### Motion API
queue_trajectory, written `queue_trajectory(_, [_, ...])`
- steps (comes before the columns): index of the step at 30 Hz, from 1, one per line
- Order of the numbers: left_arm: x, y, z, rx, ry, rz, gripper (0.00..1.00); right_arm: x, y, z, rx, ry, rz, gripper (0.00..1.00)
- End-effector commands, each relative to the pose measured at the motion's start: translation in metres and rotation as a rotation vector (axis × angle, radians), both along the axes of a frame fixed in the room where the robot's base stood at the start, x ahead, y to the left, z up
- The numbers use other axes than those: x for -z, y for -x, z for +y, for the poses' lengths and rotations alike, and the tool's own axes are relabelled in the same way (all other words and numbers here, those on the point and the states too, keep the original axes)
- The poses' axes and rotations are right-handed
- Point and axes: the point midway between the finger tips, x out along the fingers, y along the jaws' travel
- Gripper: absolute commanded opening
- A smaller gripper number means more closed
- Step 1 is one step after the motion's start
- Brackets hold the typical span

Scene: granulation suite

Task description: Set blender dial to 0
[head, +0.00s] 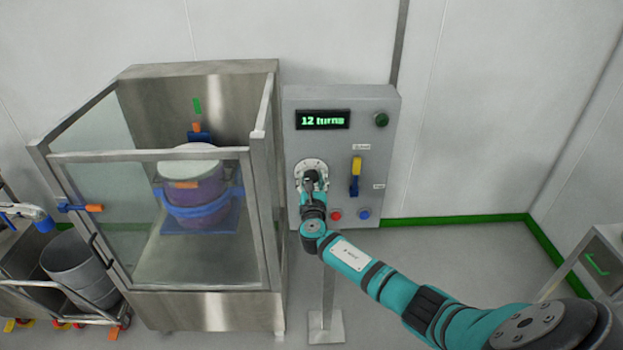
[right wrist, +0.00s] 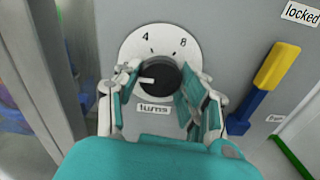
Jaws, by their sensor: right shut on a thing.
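The dial (right wrist: 160,76) is a black knob with a white pointer mark directed left, on a round white plate (right wrist: 134,42) showing 4 and 8, with a "turns" label below. In the head view the plate (head: 306,166) is on the grey control box (head: 340,120), whose display (head: 322,119) reads "12 turns". My right gripper (head: 311,178) reaches the dial from the front and hides most of it. In the right wrist view its fingers (right wrist: 157,88) are shut on the knob from both sides. My left gripper is not in view.
A yellow and blue lever (head: 355,177) is close right of the dial. Red (head: 336,215) and blue (head: 364,214) buttons sit below, a green one (head: 381,120) above. A glass-sided enclosure (head: 205,305) with a strapped drum (head: 195,188) stands left.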

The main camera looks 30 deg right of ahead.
Motion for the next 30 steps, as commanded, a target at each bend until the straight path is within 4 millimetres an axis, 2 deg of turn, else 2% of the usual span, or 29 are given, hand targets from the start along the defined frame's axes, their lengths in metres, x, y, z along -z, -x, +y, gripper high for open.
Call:
queue_trajectory(11, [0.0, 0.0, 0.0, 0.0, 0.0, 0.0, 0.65, 0.004, 0.001, 0.001, -0.001, 0.007, 0.01, 0.09])
queue_trajectory(12, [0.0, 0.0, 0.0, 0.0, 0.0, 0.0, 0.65, 0.004, 0.001, 0.001, -0.001, 0.007, 0.01, 0.42])
queue_trajectory(17, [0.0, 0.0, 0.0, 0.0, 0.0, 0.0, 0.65, 0.003, 0.001, 0.001, -0.001, 0.006, 0.008, 0.63])
queue_trajectory(26, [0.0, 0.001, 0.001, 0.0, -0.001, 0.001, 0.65, 0.001, 0.001, 0.001, -0.001, 0.006, 0.004, 0.65])
queue_trajectory(30, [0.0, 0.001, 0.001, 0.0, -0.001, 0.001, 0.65, 0.002, 0.011, 0.007, -0.003, 0.005, 0.005, 0.65])
